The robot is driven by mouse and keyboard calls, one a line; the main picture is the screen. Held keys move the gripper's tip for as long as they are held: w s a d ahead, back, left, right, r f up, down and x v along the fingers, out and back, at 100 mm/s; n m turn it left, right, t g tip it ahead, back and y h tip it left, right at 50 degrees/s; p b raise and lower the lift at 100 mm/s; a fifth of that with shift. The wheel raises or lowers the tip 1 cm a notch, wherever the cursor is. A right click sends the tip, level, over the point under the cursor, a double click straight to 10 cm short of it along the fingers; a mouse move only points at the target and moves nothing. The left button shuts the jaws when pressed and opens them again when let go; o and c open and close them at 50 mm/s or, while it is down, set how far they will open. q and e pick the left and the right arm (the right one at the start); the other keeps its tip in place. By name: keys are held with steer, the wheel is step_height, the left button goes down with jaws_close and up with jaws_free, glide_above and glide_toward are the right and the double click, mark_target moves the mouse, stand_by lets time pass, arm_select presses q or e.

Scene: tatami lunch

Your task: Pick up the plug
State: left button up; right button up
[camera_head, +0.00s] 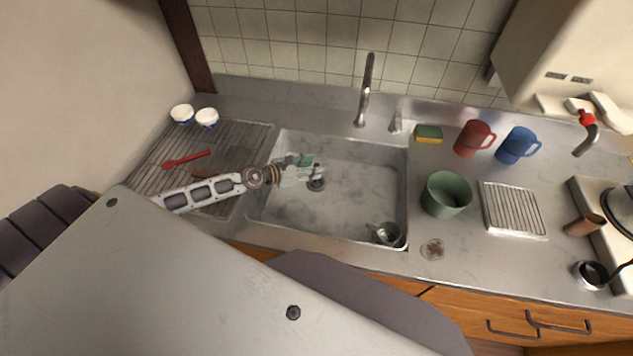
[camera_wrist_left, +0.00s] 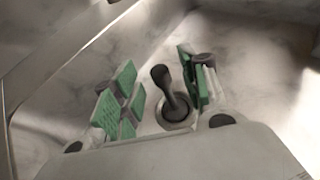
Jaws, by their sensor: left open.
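The plug (camera_wrist_left: 171,92) shows in the left wrist view as a dark stem with a rounded top, rising from a round base at the sink drain. In the head view, the drain spot (camera_head: 317,184) lies in the left part of the metal sink (camera_head: 355,205), partly behind my gripper. My left gripper (camera_head: 314,168) is open over the sink. In the left wrist view, its green-padded fingers (camera_wrist_left: 158,88) stand on either side of the plug's stem, with gaps visible. I cannot tell whether either finger touches it. My right gripper is not in view.
The faucet (camera_head: 365,92) stands behind. A dish rack (camera_head: 240,135) is left. A sponge (camera_head: 428,133), red mug (camera_head: 471,139), blue mug (camera_head: 516,146) and green pot (camera_head: 446,194) stand right.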

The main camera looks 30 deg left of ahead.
arm_select(q)
steer(key=shift+x, duration=1.25)
jaws_close()
